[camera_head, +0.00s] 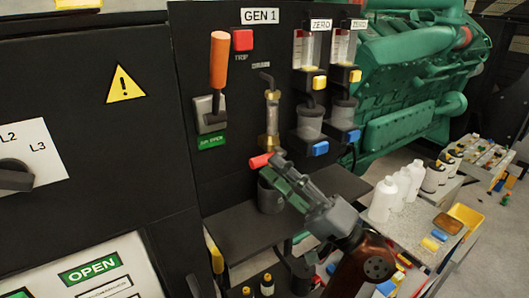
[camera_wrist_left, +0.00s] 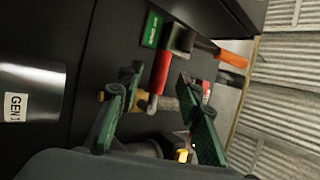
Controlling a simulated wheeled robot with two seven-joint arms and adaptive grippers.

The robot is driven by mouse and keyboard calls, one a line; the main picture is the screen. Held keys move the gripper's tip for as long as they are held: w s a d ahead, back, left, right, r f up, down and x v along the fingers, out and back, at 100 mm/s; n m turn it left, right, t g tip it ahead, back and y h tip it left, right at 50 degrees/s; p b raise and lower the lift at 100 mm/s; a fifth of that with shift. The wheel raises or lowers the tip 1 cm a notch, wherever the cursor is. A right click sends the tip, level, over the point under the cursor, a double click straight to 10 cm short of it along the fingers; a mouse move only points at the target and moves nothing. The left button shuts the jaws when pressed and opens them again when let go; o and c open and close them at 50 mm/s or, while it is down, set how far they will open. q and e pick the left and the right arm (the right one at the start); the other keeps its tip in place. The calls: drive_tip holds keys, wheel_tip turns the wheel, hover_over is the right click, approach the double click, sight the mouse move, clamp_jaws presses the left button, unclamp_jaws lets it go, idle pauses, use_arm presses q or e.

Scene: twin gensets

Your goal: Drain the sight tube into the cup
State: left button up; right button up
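The sight tube (camera_head: 271,118) is a clear upright tube with brass fittings on the black panel. A red lever (camera_head: 260,160) sits at its lower end and also shows in the left wrist view (camera_wrist_left: 160,72). A dark grey cup (camera_head: 270,198) stands below it on the shelf; the left wrist view shows it with a GEN 1 label (camera_wrist_left: 40,75). My left gripper (camera_head: 273,171) is at the lever, its green fingers spread (camera_wrist_left: 158,82). The lever lies between them in the wrist view; contact cannot be told. The fingers partly hide the cup. My right gripper is not in view.
An orange-handled switch (camera_head: 219,62) is left of the tube, below the GEN 1 sign. Two filter units (camera_head: 310,120) hang to its right. White bottles (camera_head: 384,198) stand on a side table. The black shelf (camera_head: 235,232) has bare room left of the cup.

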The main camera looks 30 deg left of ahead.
sight(264, 155)
use_arm(q)
drive_tip(key=p+x, duration=0.1)
drive_tip(key=x, duration=0.1)
drive_tip(key=shift+w+a+r, duration=0.15)
drive_tip(key=shift+a+r, duration=0.25)
drive_tip(key=shift+a, duration=0.15)
drive_tip(key=shift+a+r, duration=0.1)
drive_tip(key=shift+a, duration=0.1)
drive_tip(key=c, duration=0.6)
clamp_jaws()
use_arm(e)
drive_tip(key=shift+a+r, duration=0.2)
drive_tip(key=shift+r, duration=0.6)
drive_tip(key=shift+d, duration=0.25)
